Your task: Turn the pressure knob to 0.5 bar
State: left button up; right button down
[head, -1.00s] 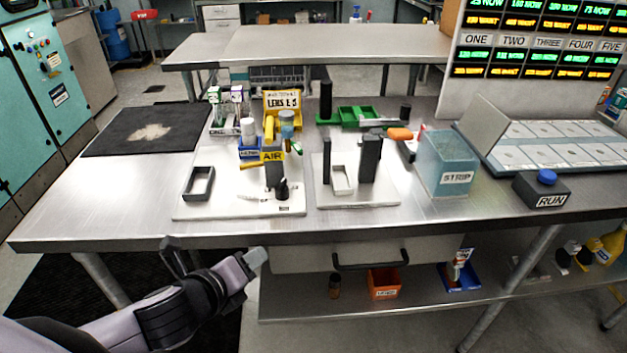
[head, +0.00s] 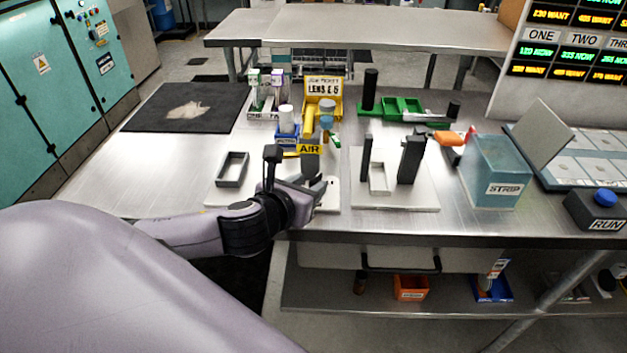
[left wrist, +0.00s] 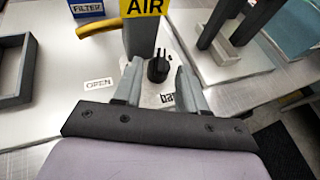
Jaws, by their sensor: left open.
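The black pressure knob (left wrist: 158,68) stands on the white plate beside the grey post with the yellow AIR sign (head: 310,149). In the left wrist view it lies a little beyond and between the fingers, with a label reading "ba..." (left wrist: 168,97) partly hidden by a finger. My left gripper (left wrist: 160,80) is open and empty, its two grey fingers pointing toward the knob. In the head view my left gripper (head: 318,187) is over the front of the AIR plate and hides the knob. The dial setting cannot be read. My right gripper is not in view.
A yellow lever (left wrist: 98,28) and an OPEN label (left wrist: 98,84) are near the post. A grey rectangular frame (head: 232,168) is on the plate's left. A second plate with dark posts (head: 410,158) stands to the right, then the STRIP bin (head: 495,172).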

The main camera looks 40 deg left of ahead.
aim_at(318, 181)
pick_arm(q)
jog(key=shift+x, duration=1.35)
grip_shut()
jog(key=shift+d+n+y, duration=0.15)
jog(key=shift+n+y, duration=0.25)
jog(key=n+y, duration=0.1)
jog(key=n+g+y, duration=0.1)
jog(key=n+y, duration=0.1)
jog(key=n+g+y, duration=0.1)
jog(key=y, duration=0.1)
jog(key=shift+w+d+n, duration=0.15)
jog(key=shift+d+n, duration=0.25)
jog(key=n+g+y, duration=0.1)
jog(key=n+g, duration=0.1)
jog(key=n+g+y, duration=0.3)
jog(key=n+g, duration=0.1)
jog(key=shift+w+d+r+y, duration=0.1)
jog(key=shift+w+d+y, duration=0.05)
jog(key=shift+w+y, duration=0.2)
jog(key=shift+n, duration=0.3)
grip_release()
